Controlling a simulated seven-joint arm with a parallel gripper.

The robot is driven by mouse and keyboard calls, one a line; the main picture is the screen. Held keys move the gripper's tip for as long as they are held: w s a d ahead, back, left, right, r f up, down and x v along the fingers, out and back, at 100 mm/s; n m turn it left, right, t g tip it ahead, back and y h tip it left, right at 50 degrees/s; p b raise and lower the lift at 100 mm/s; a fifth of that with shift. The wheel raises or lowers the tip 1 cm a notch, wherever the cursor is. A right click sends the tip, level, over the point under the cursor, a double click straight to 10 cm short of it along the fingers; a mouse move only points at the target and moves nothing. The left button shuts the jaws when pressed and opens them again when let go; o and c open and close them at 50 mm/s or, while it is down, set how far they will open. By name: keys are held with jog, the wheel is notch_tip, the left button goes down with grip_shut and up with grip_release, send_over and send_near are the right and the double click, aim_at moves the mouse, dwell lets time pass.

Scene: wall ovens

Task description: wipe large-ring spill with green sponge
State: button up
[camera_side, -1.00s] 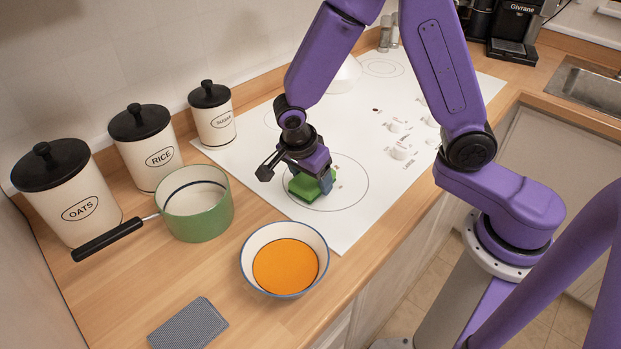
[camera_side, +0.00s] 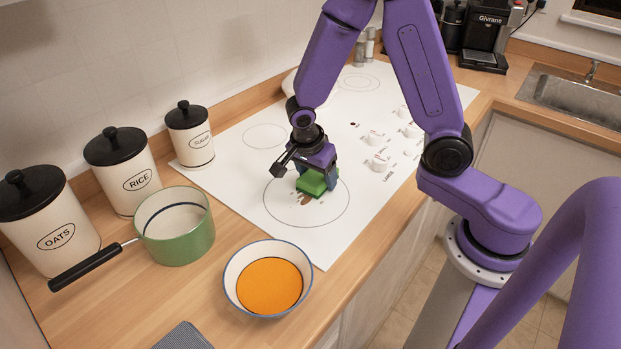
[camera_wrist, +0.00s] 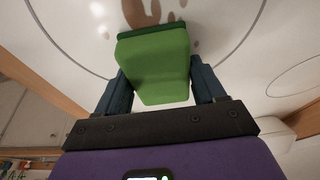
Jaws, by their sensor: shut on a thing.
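My gripper (camera_side: 318,176) is shut on the green sponge (camera_side: 311,183), over the far part of the large ring (camera_side: 266,203) on the white cooktop. In the wrist view the green sponge (camera_wrist: 155,62) sits between the two fingers of my gripper (camera_wrist: 156,88), its darker green face toward the cooktop. The brown spill (camera_side: 306,200) shows inside the ring, just in front of the sponge. It also shows in the wrist view as brown spots (camera_wrist: 140,14) beyond the sponge. Whether the sponge touches the surface is hard to tell.
A bowl of orange liquid (camera_side: 269,285) stands near the cooktop's front corner. A green pot (camera_side: 180,245) and several lidded canisters (camera_side: 134,184) stand left. A grey ridged pad (camera_side: 183,337) lies at the bottom edge. Knobs (camera_side: 378,162) are on the cooktop's right side.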

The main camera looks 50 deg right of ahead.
aim_at(290, 207)
jog(key=shift+d+r, duration=0.3)
jog(key=shift+d, duration=0.2)
jog(key=shift+f, duration=0.2)
jog(key=shift+a, duration=0.8)
jog(key=shift+a+f, duration=0.15)
jog(key=shift+a, duration=0.1)
jog(key=shift+a+r, duration=0.2)
jog(key=shift+a, duration=0.2)
jog(key=shift+a+f, duration=0.15)
jog(key=shift+a, duration=4.15)
notch_tip(290, 207, up, 8)
